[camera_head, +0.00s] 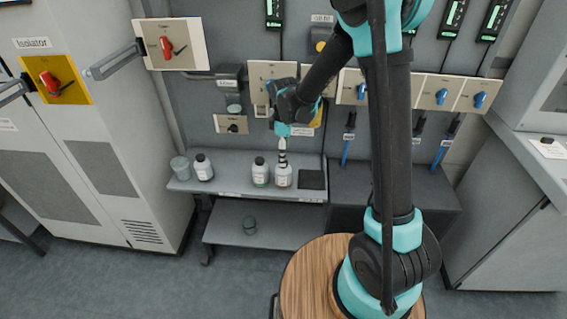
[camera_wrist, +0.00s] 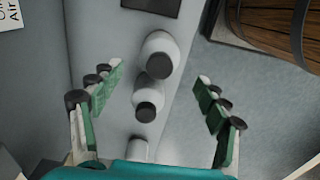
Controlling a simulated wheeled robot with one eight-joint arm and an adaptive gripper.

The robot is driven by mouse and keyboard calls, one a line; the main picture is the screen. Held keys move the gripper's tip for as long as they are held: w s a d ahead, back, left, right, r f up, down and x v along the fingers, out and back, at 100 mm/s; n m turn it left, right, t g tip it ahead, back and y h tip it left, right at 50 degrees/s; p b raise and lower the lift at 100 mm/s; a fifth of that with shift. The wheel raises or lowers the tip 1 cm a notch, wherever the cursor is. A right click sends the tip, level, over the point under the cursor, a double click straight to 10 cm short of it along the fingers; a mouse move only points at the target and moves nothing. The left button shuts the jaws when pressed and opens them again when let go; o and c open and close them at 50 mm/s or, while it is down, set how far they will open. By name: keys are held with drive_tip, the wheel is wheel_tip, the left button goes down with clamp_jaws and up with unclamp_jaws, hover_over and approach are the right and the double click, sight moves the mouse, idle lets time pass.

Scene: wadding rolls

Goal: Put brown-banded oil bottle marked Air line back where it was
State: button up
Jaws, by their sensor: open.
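Two white bottles with dark caps stand close together on the grey shelf (camera_head: 235,187): a right one (camera_head: 284,178) and one just left of it (camera_head: 260,174). A third dark-capped bottle (camera_head: 204,170) stands farther left. Band colours and markings are too small to read, so I cannot tell which is marked Air line. My gripper (camera_head: 282,151) is just above the right bottle. In the wrist view my gripper (camera_wrist: 160,78) is open, its green-padded fingers wide apart. The right bottle (camera_wrist: 160,48) and its neighbour (camera_wrist: 150,92) show between the fingers, with no visible contact.

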drive_tip(key=shift+r, duration=1.4)
drive_tip(key=s+d+m+t, duration=0.2)
drive_tip(key=s+d+m, duration=0.6)
drive_tip(key=d, duration=0.4)
drive_tip(key=s+d+r+m+t, duration=0.1)
drive_tip(key=s+d+m+t, duration=0.1)
drive_tip(key=s+d+m, duration=0.7)
drive_tip(key=s+d, duration=0.2)
drive_tip(key=shift+s+d+r+m, duration=0.15)
drive_tip(key=shift+d+m, duration=0.15)
drive_tip(key=shift+d, duration=0.05)
drive_tip(key=shift+c, duration=0.3)
